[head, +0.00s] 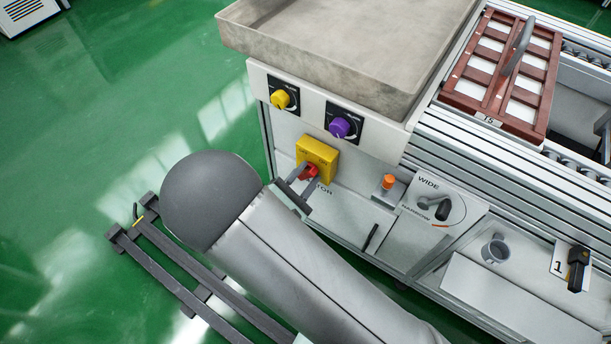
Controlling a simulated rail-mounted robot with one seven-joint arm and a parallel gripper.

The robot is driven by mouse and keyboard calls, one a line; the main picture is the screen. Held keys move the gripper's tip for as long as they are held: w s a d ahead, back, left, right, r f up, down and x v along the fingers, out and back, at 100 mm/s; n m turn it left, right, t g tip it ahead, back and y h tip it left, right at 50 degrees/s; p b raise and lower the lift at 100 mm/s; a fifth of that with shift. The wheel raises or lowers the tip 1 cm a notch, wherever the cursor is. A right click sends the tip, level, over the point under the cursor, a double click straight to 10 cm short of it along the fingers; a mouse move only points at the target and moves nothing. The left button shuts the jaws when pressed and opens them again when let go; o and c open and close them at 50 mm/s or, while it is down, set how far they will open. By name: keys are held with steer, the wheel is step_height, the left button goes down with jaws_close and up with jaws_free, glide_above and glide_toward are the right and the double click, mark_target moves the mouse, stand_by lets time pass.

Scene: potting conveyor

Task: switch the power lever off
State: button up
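The power lever is a red handle (309,171) on the front of a yellow switch box (317,153), on the white panel below the grey tray. Small marks on the box top are too small to read. A partly covered label ending in "OTOR" is beside it. My gripper (304,179) is at the red handle, with one dark finger on each side of it. The picture does not show clearly whether the fingers press on the handle. My arm hides the area below and left of the box.
A yellow knob (281,99) and a purple knob (340,127) sit above the switch box. An orange button (389,182) and a WIDE/NARROW lever (437,206) are to the right. A grey tray (330,58) overhangs the panel. Green floor (90,90) lies open at left.

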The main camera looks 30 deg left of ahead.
steer(key=shift+r+n+p, duration=0.1)
steer(key=shift+n+p, duration=0.2)
steer(key=shift+p, duration=0.05)
steer(key=n+p, duration=0.2)
steer(key=n, duration=0.1)
steer(key=shift+a+r, duration=0.15)
steer(key=shift+a, duration=0.05)
steer(key=n+p, duration=0.3)
steer(key=shift+a+n, duration=0.2)
steer(key=shift+n, duration=0.1)
steer(key=n+p, duration=0.1)
steer(key=n, duration=0.2)
steer(key=shift+a+p, duration=0.2)
steer(key=shift+p, duration=0.2)
steer(key=shift+a+f+n+p, duration=0.15)
steer(key=shift+n+p, duration=0.2)
steer(key=shift+n, duration=0.55)
steer(key=shift+f+n+p, duration=0.15)
steer(key=shift+n+p, duration=0.15)
steer(key=shift+n, duration=0.6)
steer(key=o, duration=0.6)
steer(key=s+a, duration=0.1)
steer(key=s, duration=1.6)
steer(key=shift+s+p, duration=0.2)
steer(key=shift+p, duration=0.15)
